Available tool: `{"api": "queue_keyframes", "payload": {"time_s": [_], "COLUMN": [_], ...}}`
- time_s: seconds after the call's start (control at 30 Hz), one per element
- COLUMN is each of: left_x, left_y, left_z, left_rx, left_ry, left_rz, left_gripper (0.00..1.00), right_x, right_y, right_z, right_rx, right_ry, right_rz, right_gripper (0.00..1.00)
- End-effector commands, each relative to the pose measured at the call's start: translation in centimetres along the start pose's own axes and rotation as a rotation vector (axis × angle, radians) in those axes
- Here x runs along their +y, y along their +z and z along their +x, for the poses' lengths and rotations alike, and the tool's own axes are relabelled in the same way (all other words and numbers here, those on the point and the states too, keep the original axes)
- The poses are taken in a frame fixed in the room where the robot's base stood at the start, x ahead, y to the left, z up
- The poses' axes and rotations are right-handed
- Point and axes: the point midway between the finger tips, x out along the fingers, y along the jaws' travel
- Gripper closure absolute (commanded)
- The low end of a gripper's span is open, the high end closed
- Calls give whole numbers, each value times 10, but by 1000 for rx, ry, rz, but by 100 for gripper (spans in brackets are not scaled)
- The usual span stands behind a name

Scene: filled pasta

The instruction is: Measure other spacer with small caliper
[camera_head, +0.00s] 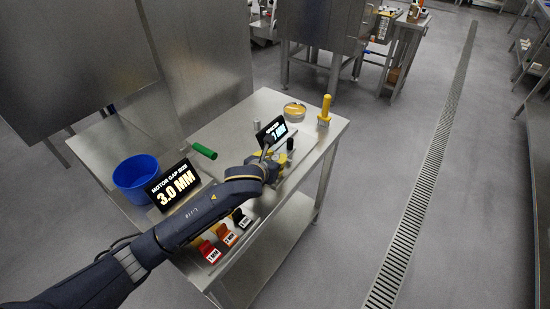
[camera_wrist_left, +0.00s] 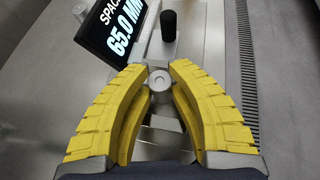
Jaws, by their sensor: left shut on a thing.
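My left gripper (camera_head: 277,160) is over the metal table; its yellow fingers also show in the left wrist view (camera_wrist_left: 160,78). They are shut on a grey round-topped knob or post (camera_wrist_left: 160,84). A grey metal device (camera_wrist_left: 165,133), seemingly the caliper, lies under the fingers and is mostly hidden. A tilted black display (camera_wrist_left: 120,28) beside it reads "SPAC…" and "65.0 MM"; it shows from behind my arm in the head view (camera_head: 271,132). A black upright knob (camera_wrist_left: 168,24) stands beyond the fingertips. I cannot pick out a separate spacer. My right gripper is not in view.
A sign (camera_head: 173,186) reads "MOTOR GAP SIZE 3.0 MM". A blue bucket (camera_head: 137,177), green cylinder (camera_head: 204,151), round dish (camera_head: 294,110) and yellow-handled tool (camera_head: 325,110) stand on the table. Red (camera_head: 209,251), orange (camera_head: 227,236) and black (camera_head: 241,218) labelled pieces line the front.

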Motion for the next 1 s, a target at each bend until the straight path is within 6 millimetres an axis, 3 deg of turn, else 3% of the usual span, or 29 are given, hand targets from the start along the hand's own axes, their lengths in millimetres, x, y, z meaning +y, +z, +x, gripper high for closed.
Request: {"api": "queue_keyframes", "payload": {"time_s": [0.17, 0.2, 0.4, 0.77, 1.0], "left_x": [0, 0, 0, 0, 0], "left_y": [-3, -3, -3, -3, -3], "left_z": [1, 2, 1, -3, -34], "left_rx": [0, 0, 0, 0, -1], "left_ry": [-1, -1, -1, -1, -2], "left_rz": [0, 0, 0, 1, 2], "left_gripper": [100, 78, 55, 54, 54], "right_x": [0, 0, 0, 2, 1], "right_y": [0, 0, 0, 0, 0], "right_z": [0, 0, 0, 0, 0], "right_rx": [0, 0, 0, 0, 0], "right_ry": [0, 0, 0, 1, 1], "right_rz": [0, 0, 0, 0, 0], "right_gripper": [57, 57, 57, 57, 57]}}
